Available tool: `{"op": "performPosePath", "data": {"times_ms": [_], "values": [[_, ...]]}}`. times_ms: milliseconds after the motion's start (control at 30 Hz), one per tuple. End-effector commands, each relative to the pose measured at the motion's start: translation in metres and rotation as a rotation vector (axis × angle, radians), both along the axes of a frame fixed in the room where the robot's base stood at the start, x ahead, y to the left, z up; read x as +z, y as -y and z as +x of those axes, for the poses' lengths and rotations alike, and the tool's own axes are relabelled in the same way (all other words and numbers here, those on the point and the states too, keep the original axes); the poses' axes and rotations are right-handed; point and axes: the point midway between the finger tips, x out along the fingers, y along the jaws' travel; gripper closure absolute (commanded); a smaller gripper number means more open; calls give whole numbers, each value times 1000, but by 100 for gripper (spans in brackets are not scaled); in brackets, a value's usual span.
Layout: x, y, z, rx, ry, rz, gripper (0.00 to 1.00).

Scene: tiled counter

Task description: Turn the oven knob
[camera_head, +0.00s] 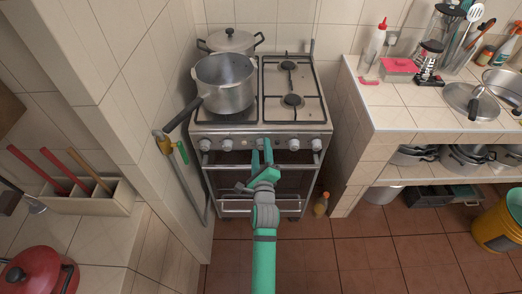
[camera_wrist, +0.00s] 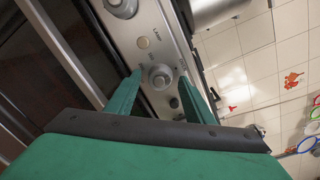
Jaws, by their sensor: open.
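The oven (camera_head: 268,182) stands at the centre of the head view, with a row of round metal knobs along its front panel. My gripper (camera_head: 261,148) is at the middle of that panel, pointing at it, with its fingers apart. In the wrist view one oven knob (camera_wrist: 160,76) sits between the two open green fingers of my gripper (camera_wrist: 160,84), with gaps on both sides. Whether the fingertips touch the panel, I cannot tell. In the head view the fingers hide the middle of the knob row.
A large pot (camera_head: 226,90) sits on the left of the stove, its handle reaching out over the front left edge. A lidded pot (camera_head: 230,42) is behind it. A tiled counter (camera_head: 404,112) stands to the right, a bottle (camera_head: 321,205) on the floor. The floor in front is clear.

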Motion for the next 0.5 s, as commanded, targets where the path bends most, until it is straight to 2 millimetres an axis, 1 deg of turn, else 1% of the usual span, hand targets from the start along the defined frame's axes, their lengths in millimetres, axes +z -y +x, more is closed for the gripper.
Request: {"op": "performPosePath", "data": {"times_ms": [167, 300, 500], "values": [[0, 1, -25, -1, -3, 2, 52], [1, 2, -51, -1, -3, 1, 52], [2, 3, -82, -1, -3, 2, 52]]}}
